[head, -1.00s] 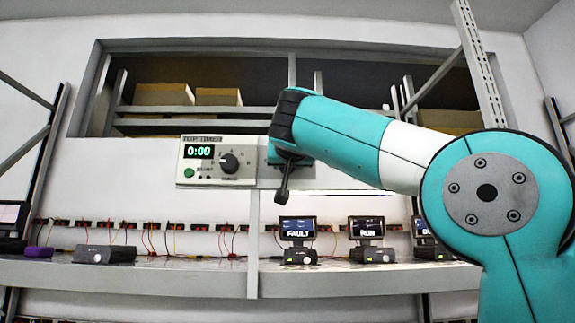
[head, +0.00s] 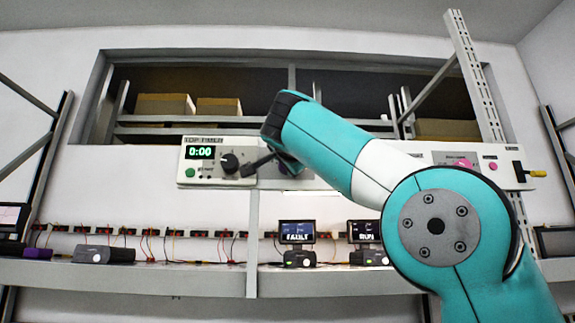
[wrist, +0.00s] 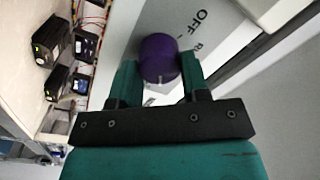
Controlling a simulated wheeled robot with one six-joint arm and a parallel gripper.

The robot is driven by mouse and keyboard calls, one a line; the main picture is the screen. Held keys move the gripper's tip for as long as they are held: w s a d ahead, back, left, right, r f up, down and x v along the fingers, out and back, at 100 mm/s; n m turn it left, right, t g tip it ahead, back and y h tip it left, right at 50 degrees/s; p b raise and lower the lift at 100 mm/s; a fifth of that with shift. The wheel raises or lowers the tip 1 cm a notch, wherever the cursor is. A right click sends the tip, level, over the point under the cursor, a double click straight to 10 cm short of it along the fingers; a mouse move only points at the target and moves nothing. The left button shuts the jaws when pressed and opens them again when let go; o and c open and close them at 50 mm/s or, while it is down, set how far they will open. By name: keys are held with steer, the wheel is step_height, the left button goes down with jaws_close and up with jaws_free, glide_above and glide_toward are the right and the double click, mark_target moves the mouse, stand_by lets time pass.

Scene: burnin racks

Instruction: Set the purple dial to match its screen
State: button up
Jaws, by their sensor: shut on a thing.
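The purple dial (wrist: 158,50) is a round knob on a pale panel in the wrist view, with the letters OFF printed beside it. My gripper (wrist: 160,76) has its two teal fingers on opposite sides of the dial, shut on it. In the head view my arm hides most of the gripper and dial. The long white panel (head: 215,180) on the wall carries a green display (head: 201,153) reading 0:00. I cannot tell whether this is the purple dial's screen.
A black dial (head: 229,163) and green button (head: 190,173) sit left of my arm. A pink round control (head: 462,163) and yellow handle (head: 537,173) are at the right. The shelf (head: 200,279) below holds small units with screens, including a FAULT screen (head: 297,231).

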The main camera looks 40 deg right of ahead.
steer(key=shift+m, duration=0.6)
steer(key=o, duration=0.9)
